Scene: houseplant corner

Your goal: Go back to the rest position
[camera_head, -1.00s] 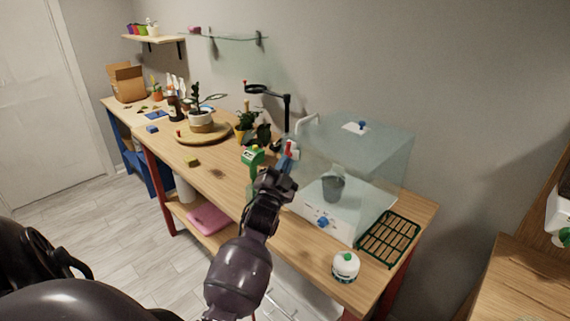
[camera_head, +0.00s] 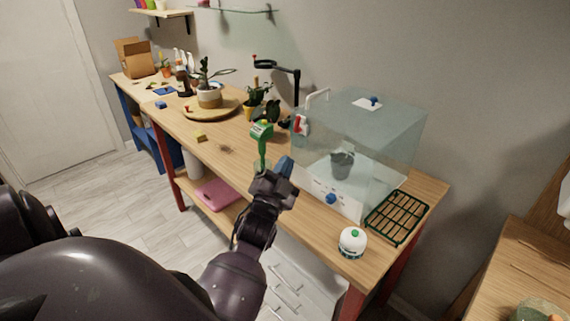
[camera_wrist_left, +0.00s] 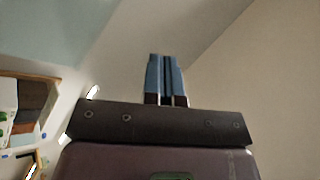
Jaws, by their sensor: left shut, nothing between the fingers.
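My left gripper (camera_head: 285,166) is in the middle of the head view, in front of the clear propagator box (camera_head: 385,135) and above the front edge of the wooden bench (camera_head: 215,160). Its blue fingers are together with nothing between them. They also show shut in the left wrist view (camera_wrist_left: 166,78), pointing up past a pale wall. From the head view I cannot tell whether the gripper touches the box. My right gripper is not in view.
A green-topped tool (camera_head: 262,133) stands just behind my left gripper. Potted plants stand farther back. Floor (camera_head: 110,190) is open at left.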

